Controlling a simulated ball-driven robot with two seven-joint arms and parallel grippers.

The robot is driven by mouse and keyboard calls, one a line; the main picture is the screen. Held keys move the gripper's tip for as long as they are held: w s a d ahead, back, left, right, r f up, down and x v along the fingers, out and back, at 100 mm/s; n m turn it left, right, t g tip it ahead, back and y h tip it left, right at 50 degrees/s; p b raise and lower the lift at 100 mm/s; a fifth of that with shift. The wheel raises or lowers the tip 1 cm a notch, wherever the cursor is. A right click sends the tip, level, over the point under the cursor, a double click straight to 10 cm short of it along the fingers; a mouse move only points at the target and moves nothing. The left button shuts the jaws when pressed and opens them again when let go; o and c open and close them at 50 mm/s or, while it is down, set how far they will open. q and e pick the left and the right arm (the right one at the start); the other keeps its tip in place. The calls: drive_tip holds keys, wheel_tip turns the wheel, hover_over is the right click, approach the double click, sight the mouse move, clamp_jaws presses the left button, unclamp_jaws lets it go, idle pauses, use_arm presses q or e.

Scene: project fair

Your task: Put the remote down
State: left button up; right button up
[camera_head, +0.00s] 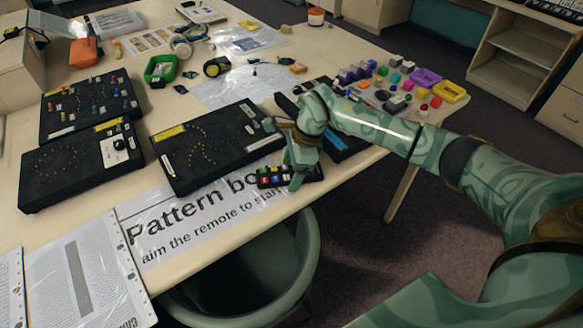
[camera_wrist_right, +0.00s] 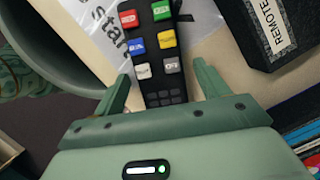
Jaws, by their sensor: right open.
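The remote (camera_head: 271,177) is a slim black handset with red, green, blue, yellow, white and grey buttons. It lies at the front edge of the table (camera_head: 350,170), over the right end of the "Pattern board" sign (camera_head: 190,222). My right gripper (camera_head: 294,178) is over the remote and hides part of it in the head view. In the right wrist view the remote (camera_wrist_right: 150,42) shows between the two spread fingers of the gripper (camera_wrist_right: 163,84), with gaps on both sides. I cannot tell whether the remote touches the surface everywhere. My left gripper is not in view.
A black board with lights (camera_head: 215,148) lies behind the sign. A dark box labelled REMOTE (camera_wrist_right: 275,35) is close to the right finger. Two more black boards (camera_head: 80,165) lie left. Colourful blocks (camera_head: 395,78) lie behind.

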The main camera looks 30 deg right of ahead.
drive_tip(key=shift+r, duration=0.3)
drive_tip(key=p+v, duration=0.1)
drive_tip(key=v, duration=1)
drive_tip(key=shift+r+p, duration=0.35)
drive_tip(key=shift+p, duration=0.05)
drive_tip(key=shift+s+d, duration=0.1)
drive_tip(key=shift+d, duration=0.05)
